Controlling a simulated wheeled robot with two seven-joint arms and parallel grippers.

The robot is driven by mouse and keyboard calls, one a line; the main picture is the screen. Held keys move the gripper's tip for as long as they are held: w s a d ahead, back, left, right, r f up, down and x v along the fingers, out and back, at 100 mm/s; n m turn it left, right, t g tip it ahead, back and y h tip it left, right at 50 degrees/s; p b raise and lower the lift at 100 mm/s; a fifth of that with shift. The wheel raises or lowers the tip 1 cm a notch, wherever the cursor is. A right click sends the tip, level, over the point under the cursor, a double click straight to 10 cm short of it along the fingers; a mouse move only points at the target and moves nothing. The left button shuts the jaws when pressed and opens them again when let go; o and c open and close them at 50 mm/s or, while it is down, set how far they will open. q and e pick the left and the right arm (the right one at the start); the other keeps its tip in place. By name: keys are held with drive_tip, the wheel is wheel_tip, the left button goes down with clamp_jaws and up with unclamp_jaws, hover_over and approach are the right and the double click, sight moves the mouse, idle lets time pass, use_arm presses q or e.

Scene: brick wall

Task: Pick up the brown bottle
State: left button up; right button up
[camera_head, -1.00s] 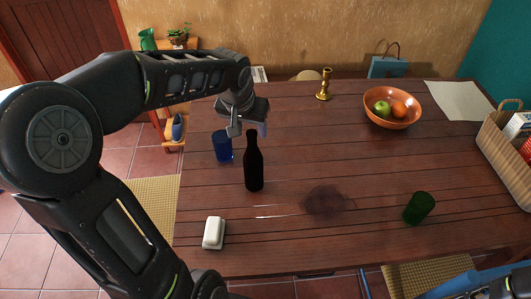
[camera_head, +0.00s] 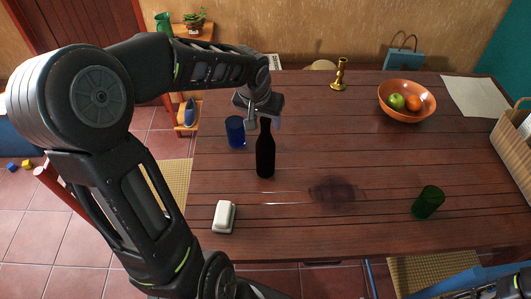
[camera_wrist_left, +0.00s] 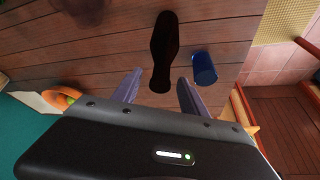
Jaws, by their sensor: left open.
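The brown bottle (camera_head: 265,155) looks almost black and stands upright on the wooden table, left of its middle. My left gripper (camera_head: 263,122) is open and above the table, close to the bottle's neck in the head view. In the left wrist view the bottle (camera_wrist_left: 163,52) lies ahead of the left gripper (camera_wrist_left: 157,92), its near end close to the space between the two fingertips. I cannot tell whether a finger touches it. My right gripper is not in view.
A blue cup (camera_head: 235,132) stands just left of the bottle. A white butter dish (camera_head: 223,217), a green cup (camera_head: 428,202), a fruit bowl (camera_head: 405,101) and a brass candlestick (camera_head: 339,75) stand on the table (camera_head: 320,230).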

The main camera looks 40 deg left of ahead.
sight(265, 148)
use_arm(q)
drive_tip(key=x, duration=0.4)
drive_tip(key=shift+w+f+p, duration=0.1)
drive_tip(key=shift+f+p, duration=0.2)
drive_tip(key=shift+p, duration=0.1)
drive_tip(key=shift+c, duration=0.5)
clamp_jaws()
idle(0.9)
